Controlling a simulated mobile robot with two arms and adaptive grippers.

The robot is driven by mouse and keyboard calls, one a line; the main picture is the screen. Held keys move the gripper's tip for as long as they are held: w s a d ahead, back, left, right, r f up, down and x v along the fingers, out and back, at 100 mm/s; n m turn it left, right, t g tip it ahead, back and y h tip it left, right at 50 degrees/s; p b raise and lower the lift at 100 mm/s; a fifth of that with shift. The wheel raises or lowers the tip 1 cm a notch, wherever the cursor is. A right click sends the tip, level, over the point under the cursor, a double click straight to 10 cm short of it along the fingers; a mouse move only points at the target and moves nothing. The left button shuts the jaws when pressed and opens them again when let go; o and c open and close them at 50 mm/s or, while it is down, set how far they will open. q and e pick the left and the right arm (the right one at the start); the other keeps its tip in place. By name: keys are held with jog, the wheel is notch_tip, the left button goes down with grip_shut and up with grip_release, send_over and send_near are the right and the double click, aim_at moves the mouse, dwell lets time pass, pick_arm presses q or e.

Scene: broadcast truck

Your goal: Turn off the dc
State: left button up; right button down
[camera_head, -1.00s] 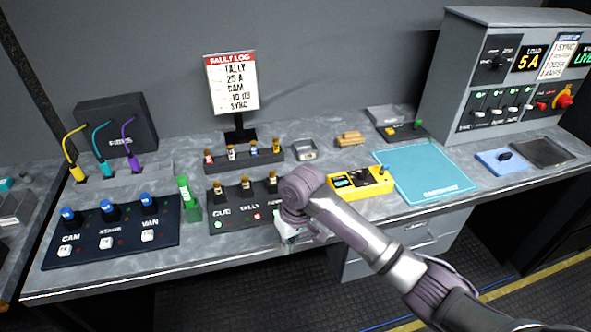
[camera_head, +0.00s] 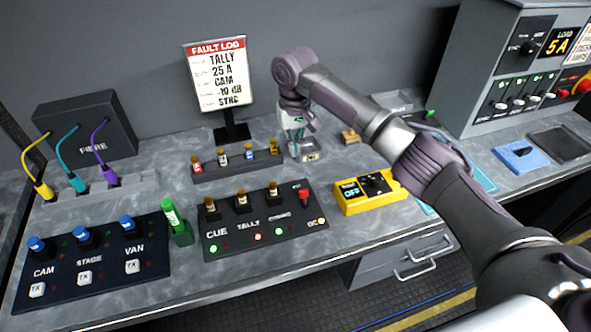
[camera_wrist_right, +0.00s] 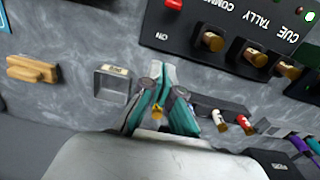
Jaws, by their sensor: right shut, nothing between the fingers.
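The black switch panel (camera_head: 262,243) lies on the desk, with CUE, TALLY and a third label along it. In the right wrist view the red cap (camera_wrist_right: 173,4) is cut by the top edge. My right gripper (camera_head: 295,152) is shut and empty, pointing down behind the panel, by the fuse rack's right end. In the wrist view its teal fingers (camera_wrist_right: 163,95) are together, apart from the panel. My left gripper is out of view.
A fuse rack (camera_head: 238,167) stands behind the panel, a small grey tray (camera_head: 310,156) beside the gripper. A yellow box (camera_head: 366,194) showing OFF stands right of the panel. A green marker-like object (camera_head: 176,222) and a blue-knobbed panel (camera_head: 90,262) lie left.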

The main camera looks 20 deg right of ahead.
aim_at(304, 197)
jog(key=f, duration=0.2)
jog(key=f+p, duration=0.1)
jog(key=f, duration=0.1)
jog(key=s+f, duration=0.1)
jog(key=f, duration=0.1)
jog(key=shift+f, duration=0.2)
notch_tip(304, 197, down, 3)
jog(key=shift+r+p, duration=0.1)
jog(key=shift+p, duration=0.35)
jog(key=s+p, duration=0.1)
jog(key=s+r+p, duration=0.1)
jog(key=s, duration=0.1)
jog(key=shift+d+p, duration=0.1)
jog(key=shift+p, duration=0.2)
jog(key=shift+s, duration=0.4)
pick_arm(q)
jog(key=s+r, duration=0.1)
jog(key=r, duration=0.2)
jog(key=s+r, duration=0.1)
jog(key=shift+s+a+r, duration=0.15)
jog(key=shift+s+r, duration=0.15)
pick_arm(e)
jog(key=shift+w, duration=0.1)
jog(key=shift+f, duration=0.1)
